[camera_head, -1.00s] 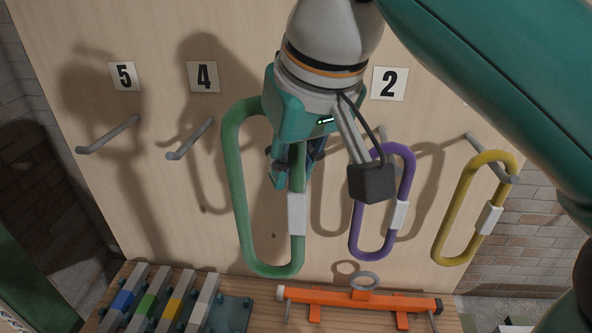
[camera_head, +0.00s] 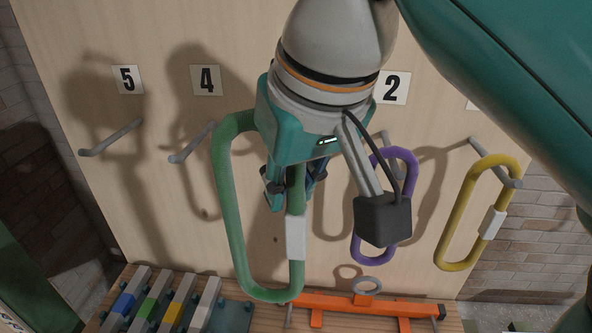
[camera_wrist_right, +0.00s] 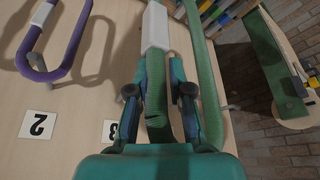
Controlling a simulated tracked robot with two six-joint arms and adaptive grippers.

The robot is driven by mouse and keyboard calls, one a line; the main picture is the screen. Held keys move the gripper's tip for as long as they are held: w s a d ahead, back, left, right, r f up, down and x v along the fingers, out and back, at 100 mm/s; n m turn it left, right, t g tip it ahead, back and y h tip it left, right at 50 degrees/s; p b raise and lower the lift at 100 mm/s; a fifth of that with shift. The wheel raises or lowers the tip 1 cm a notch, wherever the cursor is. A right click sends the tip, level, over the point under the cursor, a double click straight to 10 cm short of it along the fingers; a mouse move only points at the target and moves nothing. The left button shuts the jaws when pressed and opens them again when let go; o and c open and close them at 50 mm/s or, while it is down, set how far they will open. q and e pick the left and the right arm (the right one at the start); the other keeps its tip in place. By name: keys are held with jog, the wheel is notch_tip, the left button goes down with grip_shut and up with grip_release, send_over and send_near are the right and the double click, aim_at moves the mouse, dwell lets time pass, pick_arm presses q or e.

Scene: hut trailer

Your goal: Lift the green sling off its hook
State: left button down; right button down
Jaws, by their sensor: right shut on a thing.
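The green sling (camera_head: 230,205), a long closed loop with a white sleeve on its right side, hangs upright in front of the board. My right gripper (camera_head: 288,188) is shut on its right strand, above the white sleeve. In the right wrist view the green sling (camera_wrist_right: 155,72) runs between the two fingers of the right gripper (camera_wrist_right: 159,94). The gripper hides the sling's upper right part and its hook in the head view, so I cannot tell whether the loop is still around the hook. My left gripper is not in view.
A purple sling (camera_head: 359,225) and a yellow sling (camera_head: 452,215) hang to the right. Bare hooks stick out under numbers 5 (camera_head: 110,137) and 4 (camera_head: 192,142). Below are an orange bar (camera_head: 335,302) with a ring and several coloured-banded bars (camera_head: 160,300).

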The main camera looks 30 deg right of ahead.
jog(key=s+a, duration=0.6)
jog(key=s, duration=0.2)
jog(key=shift+s+a, duration=0.15)
jog(key=shift+s, duration=0.05)
dwell(0.5)
jog(key=shift+a, duration=0.15)
